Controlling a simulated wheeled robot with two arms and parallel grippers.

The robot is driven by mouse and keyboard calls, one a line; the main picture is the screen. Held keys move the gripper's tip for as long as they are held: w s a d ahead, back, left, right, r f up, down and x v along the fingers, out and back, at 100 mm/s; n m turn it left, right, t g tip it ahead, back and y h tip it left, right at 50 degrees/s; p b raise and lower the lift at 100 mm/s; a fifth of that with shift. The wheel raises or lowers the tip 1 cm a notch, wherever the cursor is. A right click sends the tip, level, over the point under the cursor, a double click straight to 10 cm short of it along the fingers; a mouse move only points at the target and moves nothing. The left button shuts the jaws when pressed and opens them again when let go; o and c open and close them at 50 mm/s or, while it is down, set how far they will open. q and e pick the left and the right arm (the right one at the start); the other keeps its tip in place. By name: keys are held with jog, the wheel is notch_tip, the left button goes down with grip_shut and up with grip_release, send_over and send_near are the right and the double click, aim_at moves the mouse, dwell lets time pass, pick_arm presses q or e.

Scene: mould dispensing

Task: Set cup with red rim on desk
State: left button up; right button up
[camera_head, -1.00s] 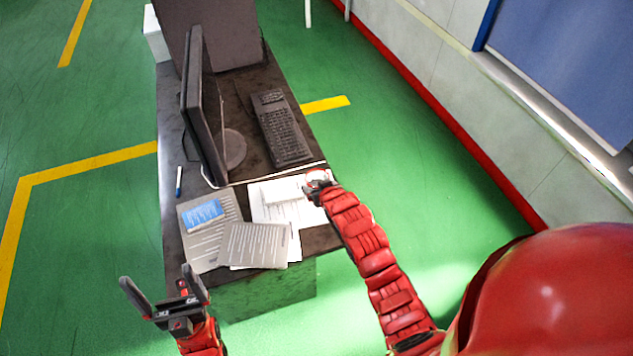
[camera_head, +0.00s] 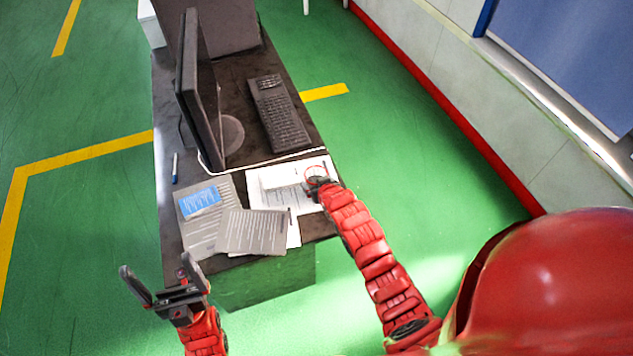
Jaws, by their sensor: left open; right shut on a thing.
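The desk (camera_head: 235,95) is dark and stands left of centre. My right gripper (camera_head: 316,180) is over the papers near the desk's right edge. The rest of the cup is small and partly hidden by the gripper. I cannot tell whether its base touches the papers. My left gripper (camera_head: 156,282) is open and empty in front of the desk's near left corner.
A monitor (camera_head: 200,100) and a black keyboard (camera_head: 279,114) stand on the desk. Several printed papers (camera_head: 255,232) cover its near part, and a blue pen (camera_head: 175,167) lies at the left edge. Green floor (camera_head: 420,170) surrounds the desk.

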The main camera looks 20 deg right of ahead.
jog(key=shift+f, duration=0.35)
jog(key=o, duration=1.5)
jog(key=shift+o, duration=0.2)
jog(key=shift+s+b, duration=0.1)
jog(key=shift+b, duration=0.2)
jog(key=shift+s+r, duration=0.1)
jog(key=shift+s, duration=0.05)
jog(key=v, duration=1.7)
jog(key=shift+r, duration=0.15)
